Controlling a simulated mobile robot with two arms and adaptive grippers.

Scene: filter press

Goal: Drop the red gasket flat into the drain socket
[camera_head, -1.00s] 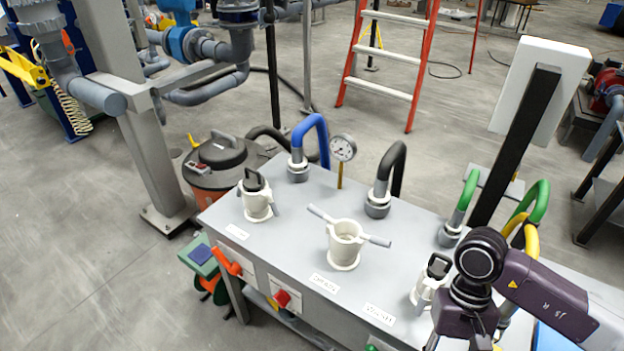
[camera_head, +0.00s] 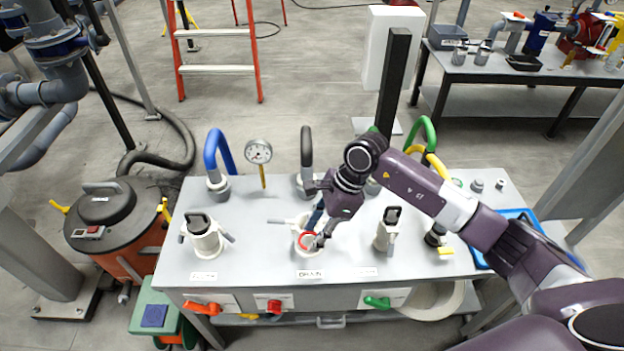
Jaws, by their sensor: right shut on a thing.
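The drain socket (camera_head: 300,252) is a white cup-shaped fitting with side levers, behind the DRAIN label on the grey bench. The red gasket (camera_head: 305,240), a small ring, shows at the socket's mouth. My right gripper (camera_head: 316,242) reaches in from the right, pointing down, and is shut on the gasket. The gripper and the dark wrist above it hide part of the socket and its right lever. I cannot tell whether the gasket is just above the rim or inside it, nor whether it is flat. My left gripper is not in view.
Blue (camera_head: 217,152), black and green hoses and a gauge (camera_head: 258,152) rise along the bench's rear. A blue tray (camera_head: 485,262) lies at the right end.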

